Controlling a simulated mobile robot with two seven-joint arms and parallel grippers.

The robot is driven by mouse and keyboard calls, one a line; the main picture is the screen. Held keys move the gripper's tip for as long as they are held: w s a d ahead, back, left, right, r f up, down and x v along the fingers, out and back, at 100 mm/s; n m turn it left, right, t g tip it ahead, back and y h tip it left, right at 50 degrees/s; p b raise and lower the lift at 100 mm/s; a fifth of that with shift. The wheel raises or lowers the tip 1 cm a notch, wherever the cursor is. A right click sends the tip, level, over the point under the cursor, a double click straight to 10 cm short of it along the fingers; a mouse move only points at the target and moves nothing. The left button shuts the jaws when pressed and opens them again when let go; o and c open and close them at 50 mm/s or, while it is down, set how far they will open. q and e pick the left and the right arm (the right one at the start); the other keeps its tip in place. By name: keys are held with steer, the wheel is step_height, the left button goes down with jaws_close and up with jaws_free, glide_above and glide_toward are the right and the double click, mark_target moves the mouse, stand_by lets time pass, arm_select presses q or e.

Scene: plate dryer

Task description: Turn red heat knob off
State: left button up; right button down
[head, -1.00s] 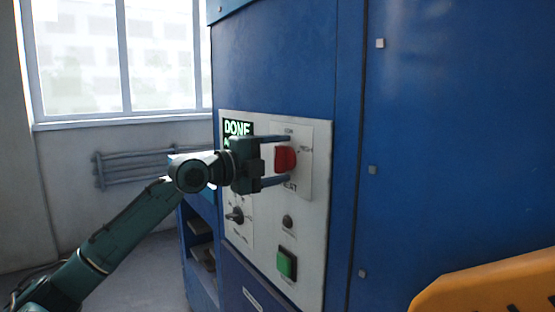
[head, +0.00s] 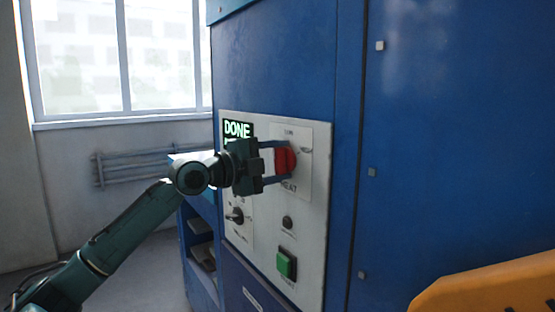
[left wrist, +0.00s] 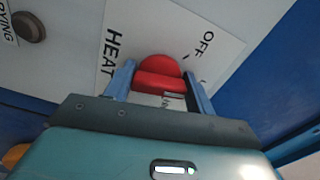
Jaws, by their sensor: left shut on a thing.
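The red heat knob (head: 285,160) sits on the upper right of the white control panel (head: 316,225). My left gripper (head: 278,162) is shut on the knob, with one finger above it and one below. In the left wrist view the red knob (left wrist: 160,76) shows between the two blue fingers (left wrist: 160,92), beside the printed words HEAT and OFF. The exact direction the knob points is hard to tell. My right gripper is not in view.
A lit display (head: 237,129) reads DONE at the panel's upper left. Below the knob are a dark round button (head: 287,222), a green square button (head: 286,263) and a black switch (head: 236,215). The blue cabinet (head: 450,150) fills the right side.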

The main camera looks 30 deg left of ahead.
arm_select(q)
steer(key=shift+n+p, duration=0.3)
steer(key=shift+n, duration=1.5)
steer(key=n+p, duration=0.1)
steer(key=n, duration=0.1)
steer(key=shift+n, duration=0.3)
steer(key=shift+n+p, duration=0.4)
steer(key=shift+n, duration=0.4)
steer(key=shift+d+f+n, duration=0.1)
steer(key=shift+n, duration=0.6)
steer(key=shift+n+p, duration=0.3)
steer(key=shift+p, duration=0.05)
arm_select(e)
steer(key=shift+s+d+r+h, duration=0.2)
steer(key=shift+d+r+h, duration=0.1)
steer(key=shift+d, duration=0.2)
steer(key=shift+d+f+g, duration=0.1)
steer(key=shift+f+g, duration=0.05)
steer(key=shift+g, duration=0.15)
arm_select(q)
steer(key=o, duration=1)
